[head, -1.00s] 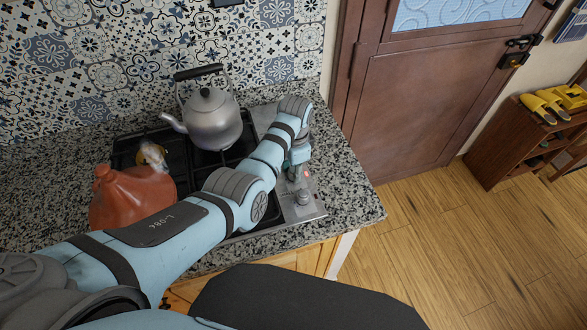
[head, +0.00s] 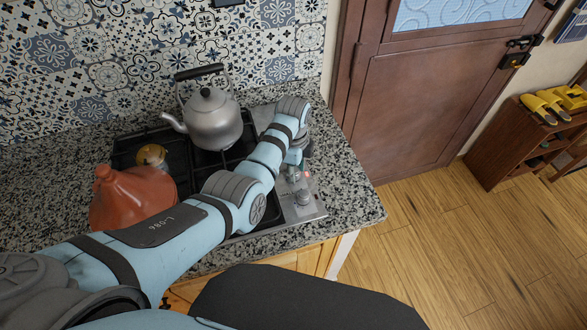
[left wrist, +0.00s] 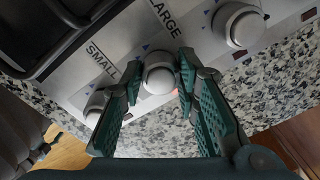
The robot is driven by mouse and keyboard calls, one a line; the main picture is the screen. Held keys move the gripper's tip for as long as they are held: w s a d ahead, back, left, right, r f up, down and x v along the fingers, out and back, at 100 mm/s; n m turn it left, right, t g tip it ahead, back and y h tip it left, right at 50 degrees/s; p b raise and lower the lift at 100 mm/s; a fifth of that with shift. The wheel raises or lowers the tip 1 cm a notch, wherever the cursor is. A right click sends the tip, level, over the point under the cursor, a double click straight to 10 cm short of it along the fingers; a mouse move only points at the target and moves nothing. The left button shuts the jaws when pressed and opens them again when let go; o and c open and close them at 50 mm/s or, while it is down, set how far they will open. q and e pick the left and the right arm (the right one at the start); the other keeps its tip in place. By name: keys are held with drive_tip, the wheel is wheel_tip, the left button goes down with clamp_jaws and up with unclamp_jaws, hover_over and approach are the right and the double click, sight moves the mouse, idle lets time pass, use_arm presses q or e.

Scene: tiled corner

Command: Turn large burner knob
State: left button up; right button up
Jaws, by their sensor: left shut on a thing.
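In the left wrist view, a round silver-white knob (left wrist: 159,79) on the stove's metal panel sits between the green fingers of my left gripper (left wrist: 158,88). The gripper is shut on this knob. The word LARGE is printed just beyond it and SMALL to its left; I cannot tell for certain which word belongs to which knob. Another knob (left wrist: 238,24) stands at the upper right, and one (left wrist: 96,106) is partly hidden behind the left finger. In the head view my left gripper (head: 299,182) is over the panel, partly hidden by its own arm. My right gripper is not in view.
A grey kettle (head: 212,122) stands on the black stove grate. Granite counter (head: 347,192) is clear to the right of the panel.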

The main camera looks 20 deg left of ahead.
use_arm(q)
drive_tip(key=shift+s+d+f, duration=0.1)
drive_tip(key=shift+s+f, duration=0.05)
drive_tip(key=o, duration=1.2)
drive_tip(key=shift+c, duration=0.2)
drive_tip(key=shift+w+r, duration=0.2)
drive_tip(key=shift+r, duration=0.3)
wheel_tip(320, 180, up, 11)
drive_tip(key=shift+s, duration=0.25)
